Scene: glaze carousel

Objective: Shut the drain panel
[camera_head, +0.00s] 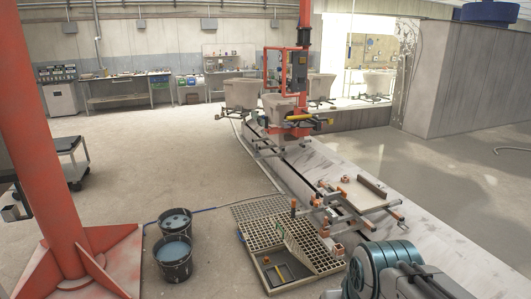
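The drain panel (312,251) appears to be a pale grid panel at the lower middle, standing open at a tilt; its exact angle is hard to tell. In front of it, a framed drain opening (262,277) shows a dark inside with a small yellow piece in it. A flat section of the same grating (262,210) lies behind. My arm, teal and grey, shows at the bottom right, to the right of the panel and apart from it in the picture. I cannot make out any gripper fingers.
Two dark buckets of bluish liquid (174,250) stand left of the grating, near a red post (50,170). A clamp-like metal frame (345,208) sits on the pale track to the right. A blue hose (212,208) crosses the floor. Open floor lies at left centre.

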